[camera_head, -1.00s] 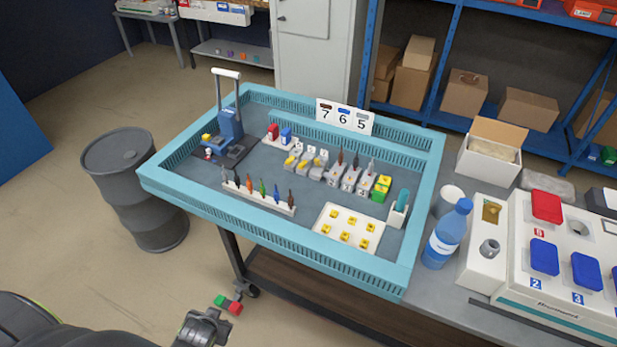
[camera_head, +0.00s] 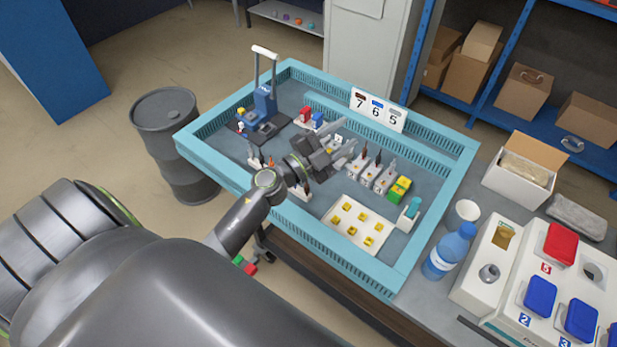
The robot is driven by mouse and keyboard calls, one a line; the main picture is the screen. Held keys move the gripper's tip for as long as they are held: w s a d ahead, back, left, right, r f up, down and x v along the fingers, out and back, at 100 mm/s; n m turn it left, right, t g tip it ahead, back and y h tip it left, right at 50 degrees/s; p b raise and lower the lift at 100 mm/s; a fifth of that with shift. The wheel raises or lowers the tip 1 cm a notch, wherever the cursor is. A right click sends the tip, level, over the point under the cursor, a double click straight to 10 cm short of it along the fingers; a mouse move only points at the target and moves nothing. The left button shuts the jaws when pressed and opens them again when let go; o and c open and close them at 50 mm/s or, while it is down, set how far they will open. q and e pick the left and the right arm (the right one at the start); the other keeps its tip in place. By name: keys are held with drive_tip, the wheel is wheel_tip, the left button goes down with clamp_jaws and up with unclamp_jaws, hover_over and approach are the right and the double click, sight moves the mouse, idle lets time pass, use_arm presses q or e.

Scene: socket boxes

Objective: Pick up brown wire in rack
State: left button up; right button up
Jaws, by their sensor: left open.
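A white wire rack (camera_head: 302,194) stands in the front left of the blue tray (camera_head: 412,250). My left arm hides its middle. A few dark and orange wire tips (camera_head: 262,161) show at its left end. Its right end shows just beyond my arm, and I cannot clearly make out a brown wire there. My left gripper (camera_head: 345,154) is open and empty. It is above the tray, between the rack and the socket boxes (camera_head: 385,180), with its fingers pointing right. My right gripper is not in view.
A blue press (camera_head: 265,103) stands at the tray's back left. A number card (camera_head: 379,108) stands at its back edge. A white plate with yellow pieces (camera_head: 356,223) lies at the front right. A bottle (camera_head: 449,250) stands outside the tray.

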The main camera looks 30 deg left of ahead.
use_arm(q)
drive_tip(key=w+d+f+m+g+h, duration=0.1)
drive_tip(key=d+f+m+g+h, duration=0.1)
drive_tip(key=d+m+g+h, duration=0.35)
drive_tip(key=m+g+y+p, duration=0.1)
drive_tip(key=g+y+p, duration=0.1)
drive_tip(key=g+y, duration=1.1)
hover_over(307, 186)
wheel_tip(307, 186, down, 4)
drive_tip(key=f, duration=0.1)
wheel_tip(307, 186, down, 12)
drive_tip(key=b, duration=1.2)
drive_tip(key=shift+f, duration=0.25)
drive_tip(key=shift+f+b, duration=0.4)
drive_tip(key=shift+b, duration=0.3)
wheel_tip(307, 186, down, 3)
drive_tip(key=shift+w+r+p, duration=0.1)
drive_tip(key=shift+p, duration=0.65)
drive_tip(key=shift+f, duration=0.3)
clamp_jaws()
